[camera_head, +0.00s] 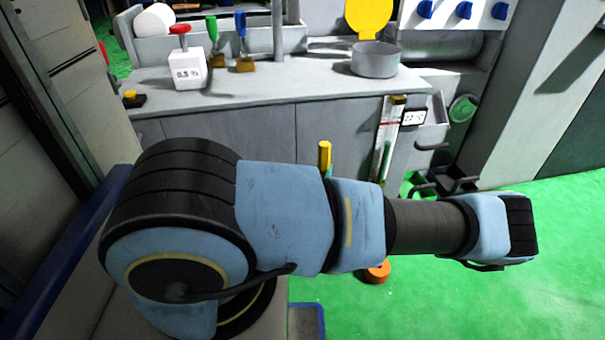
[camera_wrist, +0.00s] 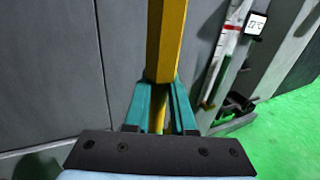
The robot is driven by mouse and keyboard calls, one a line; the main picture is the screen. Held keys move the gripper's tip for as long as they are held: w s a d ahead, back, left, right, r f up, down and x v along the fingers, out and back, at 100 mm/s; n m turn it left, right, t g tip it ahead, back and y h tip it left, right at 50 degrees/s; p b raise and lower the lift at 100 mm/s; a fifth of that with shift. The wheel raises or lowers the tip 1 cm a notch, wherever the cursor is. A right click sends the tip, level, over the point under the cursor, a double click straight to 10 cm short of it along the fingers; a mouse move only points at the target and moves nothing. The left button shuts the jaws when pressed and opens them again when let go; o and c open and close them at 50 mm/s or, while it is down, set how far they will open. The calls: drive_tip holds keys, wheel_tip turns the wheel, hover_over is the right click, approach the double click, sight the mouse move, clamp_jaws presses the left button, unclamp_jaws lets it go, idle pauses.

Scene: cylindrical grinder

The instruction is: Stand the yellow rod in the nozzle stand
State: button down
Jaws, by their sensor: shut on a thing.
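The yellow rod (camera_wrist: 167,40) is upright in the wrist view, between the two teal fingers of my gripper (camera_wrist: 161,100). The fingers are shut on it, and its top runs out of that picture. In the head view the rod's top (camera_head: 325,152) shows above my blue arm, with a bit of teal finger beside it. My arm hides the rest of the rod and most of the gripper. The gripper is in front of the grey cabinet. I cannot make out which thing is the nozzle stand; a black rack with several arms (camera_head: 446,182) stands low at the right.
The grey bench top (camera_head: 290,84) holds a white block with a red knob (camera_head: 187,66), green-handled and blue-handled tools, and a grey round bowl (camera_head: 375,60). A red-and-white strip (camera_head: 387,135) is by the cabinet's right end. An orange object (camera_head: 377,272) lies on open green floor.

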drive_tip(key=s+d+f+m+g+h+b, duration=0.1)
drive_tip(key=d+f+m+h+b, duration=0.1)
drive_tip(key=d+f+b, duration=0.8)
drive_tip(key=s+d+f+m+g+h+b, duration=0.1)
drive_tip(key=d+f+h+b, duration=0.3)
drive_tip(key=d+f+b, duration=0.6)
drive_tip(key=shift+s+d+f+m+b, duration=0.15)
drive_tip(key=shift+s+d+m+b, duration=0.45)
drive_tip(key=shift+d+b, duration=1.5)
drive_tip(key=shift+a, duration=0.25)
drive_tip(key=shift+w+f+b, duration=0.1)
drive_tip(key=shift+f+b, duration=2.1)
drive_tip(key=shift+f, duration=0.7)
drive_tip(key=shift+f+b, duration=1.7)
drive_tip(key=shift+f, duration=0.55)
drive_tip(key=c, duration=0.7)
unclamp_jaws()
drive_tip(key=shift+a, duration=0.1)
